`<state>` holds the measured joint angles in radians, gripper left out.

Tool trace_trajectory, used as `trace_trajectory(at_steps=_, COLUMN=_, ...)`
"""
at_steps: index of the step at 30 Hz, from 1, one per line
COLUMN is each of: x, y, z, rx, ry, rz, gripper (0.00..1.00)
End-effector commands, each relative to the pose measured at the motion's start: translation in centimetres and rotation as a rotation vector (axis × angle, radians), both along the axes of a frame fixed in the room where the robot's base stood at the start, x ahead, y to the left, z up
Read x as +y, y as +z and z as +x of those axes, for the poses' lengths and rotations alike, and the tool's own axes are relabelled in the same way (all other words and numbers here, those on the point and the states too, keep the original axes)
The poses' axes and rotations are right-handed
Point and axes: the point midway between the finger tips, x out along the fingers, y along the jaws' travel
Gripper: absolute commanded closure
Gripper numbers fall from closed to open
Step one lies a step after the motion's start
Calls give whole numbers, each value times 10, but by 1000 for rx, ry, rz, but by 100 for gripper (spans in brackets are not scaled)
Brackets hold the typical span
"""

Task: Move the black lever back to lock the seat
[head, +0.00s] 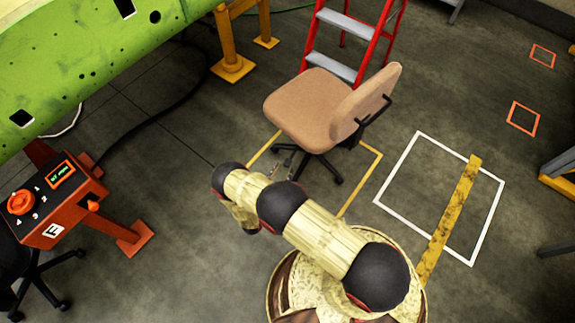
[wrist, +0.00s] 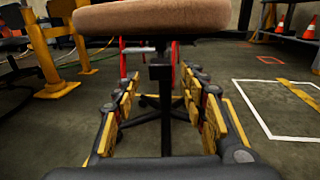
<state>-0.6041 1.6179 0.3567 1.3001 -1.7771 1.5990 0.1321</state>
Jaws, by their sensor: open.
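The office chair has a tan seat (head: 305,103), and its underside rim spans the top of the wrist view (wrist: 150,18). The black post (wrist: 164,95) under the seat stands between the fingers of my gripper (wrist: 162,82), with floor visible on both sides of it. My gripper is open and low under the seat; in the head view (head: 285,163) it is partly hidden by the arm. A thin bar (wrist: 138,49) shows left of the post below the seat. I cannot tell whether it is the lever or a ladder step behind.
A red stepladder (head: 345,45) stands behind the chair. A green wing panel (head: 75,65) on yellow supports and an orange control box (head: 52,200) are at left. The white floor square (head: 405,160) at right is empty apart from a yellow strip.

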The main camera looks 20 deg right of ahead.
Motion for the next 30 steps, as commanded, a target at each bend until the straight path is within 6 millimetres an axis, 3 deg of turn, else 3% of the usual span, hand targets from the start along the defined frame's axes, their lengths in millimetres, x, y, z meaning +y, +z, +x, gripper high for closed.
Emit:
trace_trajectory(at_steps=9, x=-29, y=-1, z=29, rx=1, ry=-3, rz=-1, gripper=58)
trace_trajectory(at_steps=21, x=-33, y=0, z=34, rx=2, ry=-1, rz=-1, gripper=58)
trace_trajectory(at_steps=30, x=-33, y=0, z=33, rx=2, ry=-1, rz=-1, gripper=75)
